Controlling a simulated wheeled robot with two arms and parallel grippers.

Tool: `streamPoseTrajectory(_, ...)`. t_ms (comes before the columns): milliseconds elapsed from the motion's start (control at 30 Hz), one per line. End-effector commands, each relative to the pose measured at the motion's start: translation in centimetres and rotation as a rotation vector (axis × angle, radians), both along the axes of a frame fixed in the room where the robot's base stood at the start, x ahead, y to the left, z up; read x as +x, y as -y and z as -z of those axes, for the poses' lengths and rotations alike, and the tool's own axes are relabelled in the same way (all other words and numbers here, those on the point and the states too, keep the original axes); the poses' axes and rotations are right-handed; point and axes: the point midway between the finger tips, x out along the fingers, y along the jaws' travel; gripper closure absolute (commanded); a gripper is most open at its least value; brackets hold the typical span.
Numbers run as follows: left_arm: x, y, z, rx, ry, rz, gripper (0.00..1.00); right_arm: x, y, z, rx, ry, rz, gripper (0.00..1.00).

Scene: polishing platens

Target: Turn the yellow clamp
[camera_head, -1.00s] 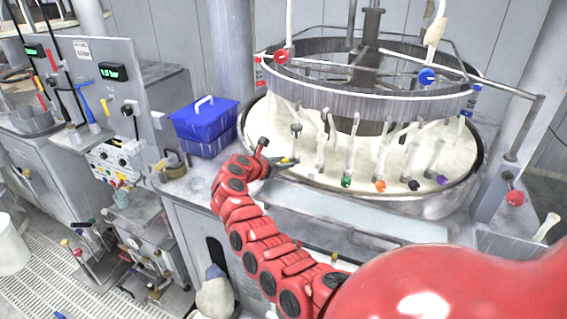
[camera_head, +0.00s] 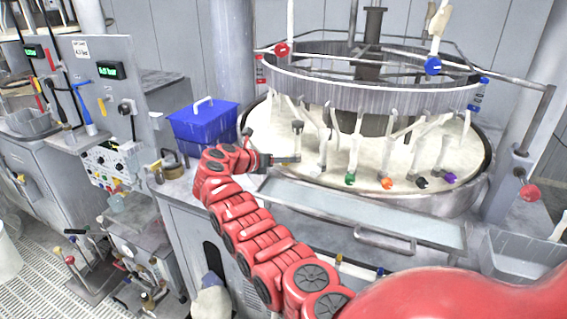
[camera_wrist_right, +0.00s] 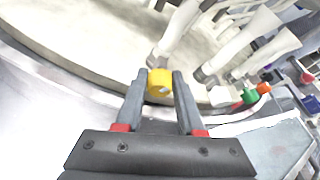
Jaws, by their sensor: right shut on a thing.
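The yellow clamp (camera_wrist_right: 160,83) is a small yellow cap at the near edge of the round cream platen (camera_wrist_right: 75,40). In the right wrist view it sits between the tips of my two grey fingers. My right gripper (camera_wrist_right: 159,88) is shut on it. In the head view my right gripper (camera_head: 288,160) reaches in over the near-left rim of the platen (camera_head: 310,180), and the yellow clamp cannot be made out there. My left gripper is in neither view.
Several clamps, including a green one (camera_head: 350,179), an orange one (camera_head: 387,183) and a purple one (camera_head: 450,177), line the rim to the right. A ring frame (camera_head: 370,92) stands above the platen. A blue box (camera_head: 203,125) stands at left.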

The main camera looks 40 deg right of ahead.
Motion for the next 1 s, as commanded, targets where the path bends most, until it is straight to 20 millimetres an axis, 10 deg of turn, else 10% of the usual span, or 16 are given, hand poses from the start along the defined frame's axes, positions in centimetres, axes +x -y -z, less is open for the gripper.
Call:
streamPoseTrajectory(67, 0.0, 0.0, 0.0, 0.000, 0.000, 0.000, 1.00, 0.0, 0.0, 0.1, 0.002, 0.000, 0.001, 1.00)
streamPoseTrajectory(100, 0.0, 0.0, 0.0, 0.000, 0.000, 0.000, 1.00, 0.0, 0.0, 0.1, 0.002, 0.000, 0.001, 0.57)
streamPoseTrajectory(233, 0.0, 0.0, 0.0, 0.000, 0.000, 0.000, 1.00, 0.0, 0.0, 0.0, 0.001, 0.000, 0.000, 0.34)
streamPoseTrajectory(633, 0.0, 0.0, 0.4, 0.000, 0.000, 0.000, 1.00, 0.2, -1.0, -0.1, -0.001, 0.002, -0.003, 0.32)
streamPoseTrajectory(1000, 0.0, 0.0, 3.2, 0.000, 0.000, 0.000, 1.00, 1.0, -9.4, -3.2, -0.001, 0.006, -0.005, 0.32)
